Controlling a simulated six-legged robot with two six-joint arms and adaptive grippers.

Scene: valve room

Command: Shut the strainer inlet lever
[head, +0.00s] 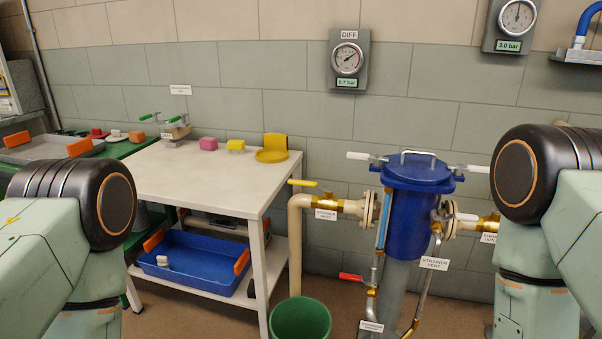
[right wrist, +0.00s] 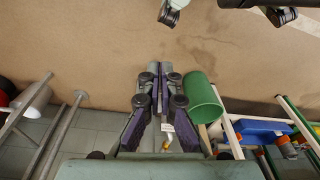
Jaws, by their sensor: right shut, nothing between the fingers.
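The strainer inlet lever (head: 304,182) is yellow and sits on top of a brass valve (head: 326,204) in the head view. It points left from the valve stem, roughly along the short horizontal pipe. A label below the valve appears to read STRAINER INLET. My right gripper (right wrist: 161,72) is in the right wrist view, with its fingers together and nothing between them. It is apart from the lever, which I cannot make out in that view. My left gripper is not in view; the head view shows only arm links at both sides.
The blue strainer vessel (head: 411,210) stands right of the valve, with white-handled levers and a red lever (head: 352,277) around it. A green bucket (head: 301,320) stands below the inlet pipe and also shows in the right wrist view (right wrist: 202,100). A white table (head: 205,170) stands left.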

